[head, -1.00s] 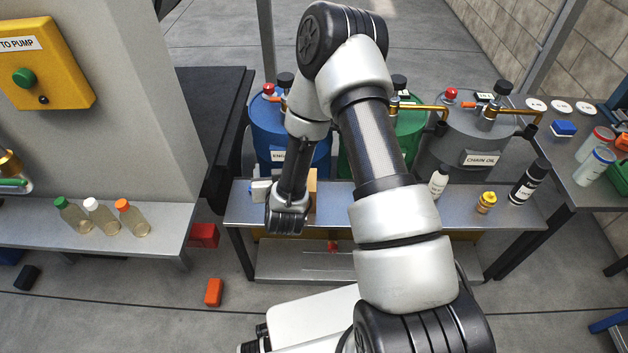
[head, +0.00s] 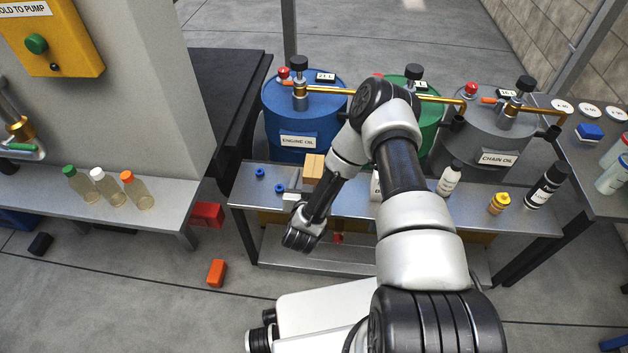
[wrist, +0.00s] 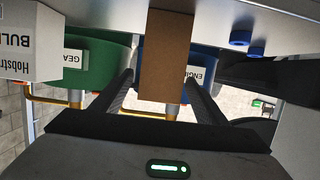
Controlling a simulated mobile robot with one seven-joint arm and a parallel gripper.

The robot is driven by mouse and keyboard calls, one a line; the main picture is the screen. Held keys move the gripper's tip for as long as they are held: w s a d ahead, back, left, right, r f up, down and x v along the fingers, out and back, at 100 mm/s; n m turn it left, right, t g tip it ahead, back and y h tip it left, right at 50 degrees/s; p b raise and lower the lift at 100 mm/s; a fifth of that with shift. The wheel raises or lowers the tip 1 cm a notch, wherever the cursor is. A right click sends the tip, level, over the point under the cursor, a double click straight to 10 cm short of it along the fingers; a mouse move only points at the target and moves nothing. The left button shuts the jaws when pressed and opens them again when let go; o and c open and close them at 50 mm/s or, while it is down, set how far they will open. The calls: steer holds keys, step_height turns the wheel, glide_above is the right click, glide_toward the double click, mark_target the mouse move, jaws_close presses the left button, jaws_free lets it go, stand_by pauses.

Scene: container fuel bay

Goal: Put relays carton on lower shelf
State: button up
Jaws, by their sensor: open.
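A plain brown carton (head: 313,168) stands on the upper deck of the metal bench (head: 245,194), in front of the blue engine oil drum. I take it for the relays carton; no label on it is readable. In the wrist view, which is upside down, the carton (wrist: 167,50) stands upright, lined up with the gap between the fingers of my open gripper (wrist: 161,82). I cannot tell how far it is inside the gap, and nothing shows it gripped. The lower shelf (head: 284,248) lies under the deck, partly hidden by my arm.
A white bulb carton (wrist: 28,45) stands beside the brown one. Two blue rings (head: 260,172) lie on the deck's left end. A white bottle (head: 449,180), a yellow-capped jar (head: 499,203) and a black bottle (head: 546,185) stand right. A red item (head: 338,238) is at the lower shelf.

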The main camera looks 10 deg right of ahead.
mark_target(315, 157)
steer(key=b+x, duration=0.2)
steer(key=x, duration=0.5)
steer(key=shift+w, duration=0.15)
steer(key=c, duration=1.4)
step_height(315, 157, up, 10)
steer(key=p, duration=0.3)
steer(key=shift+r, duration=0.2)
steer(key=s+r+n+y, duration=0.2)
steer(key=s+r, duration=0.3)
steer(key=r, duration=0.3)
steer(key=s+r+n+y, duration=0.25)
steer(key=s+r, duration=0.25)
steer(key=r, duration=0.3)
steer(key=shift+m+t, duration=0.4)
steer(key=shift+m, duration=0.05)
steer(key=r+p, duration=1.4)
steer(key=p, duration=0.1)
steer(key=r+p, duration=0.8)
steer(key=shift+w+a+r, duration=0.1)
steer(key=shift+w+a, duration=0.1)
steer(key=shift+a, duration=0.05)
